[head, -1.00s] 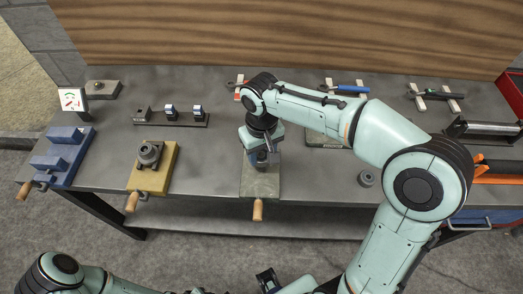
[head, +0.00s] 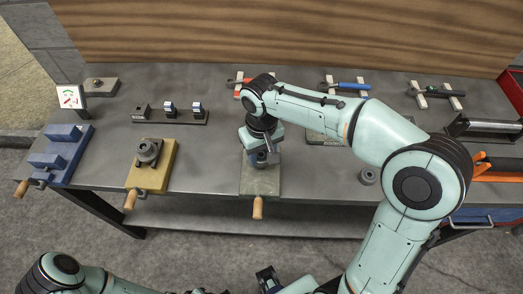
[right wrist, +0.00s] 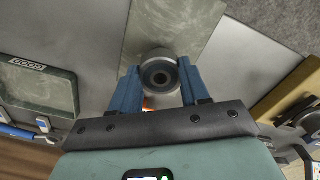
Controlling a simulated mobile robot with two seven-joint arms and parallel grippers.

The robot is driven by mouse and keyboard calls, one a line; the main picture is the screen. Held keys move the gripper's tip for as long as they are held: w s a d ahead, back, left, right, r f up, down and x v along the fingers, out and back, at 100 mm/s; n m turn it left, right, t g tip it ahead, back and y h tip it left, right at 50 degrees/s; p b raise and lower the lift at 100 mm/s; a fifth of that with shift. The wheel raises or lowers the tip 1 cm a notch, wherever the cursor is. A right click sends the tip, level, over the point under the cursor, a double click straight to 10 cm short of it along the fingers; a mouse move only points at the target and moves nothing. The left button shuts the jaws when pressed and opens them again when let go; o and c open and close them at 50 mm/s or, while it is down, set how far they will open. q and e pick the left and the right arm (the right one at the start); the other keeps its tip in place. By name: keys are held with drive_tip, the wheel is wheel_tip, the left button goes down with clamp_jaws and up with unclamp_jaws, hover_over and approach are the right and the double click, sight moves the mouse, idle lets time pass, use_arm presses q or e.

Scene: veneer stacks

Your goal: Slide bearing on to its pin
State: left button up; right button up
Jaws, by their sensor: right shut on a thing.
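My right gripper (right wrist: 157,92) is shut on a grey ring-shaped bearing (right wrist: 160,74), one blue finger on each side. I look down into its dark round bore in the right wrist view. In the head view the right gripper (head: 261,161) is low over a grey-green plate (head: 260,184) with a wooden handle, and its hand hides most of the bearing. No pin can be made out under or inside the bearing, so I cannot tell whether the bearing is around one. Part of my left arm shows at the bottom left of the head view.
A yellow block (head: 163,178) with a dark round part (head: 148,151) stands to the left, and a blue stepped fixture (head: 63,158) farther left. A small grey ring (head: 368,176) lies to the right. A rack (head: 170,117) and tools stand behind. Bare bench separates the fixtures.

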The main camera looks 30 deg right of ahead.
drive_tip(key=shift+f+b, duration=0.5)
drive_tip(key=shift+f, duration=0.4)
drive_tip(key=o, duration=1.2)
wheel_tip(320, 180, up, 13)
drive_tip(key=shift+r+p, duration=0.2)
drive_tip(key=shift+p, duration=1.05)
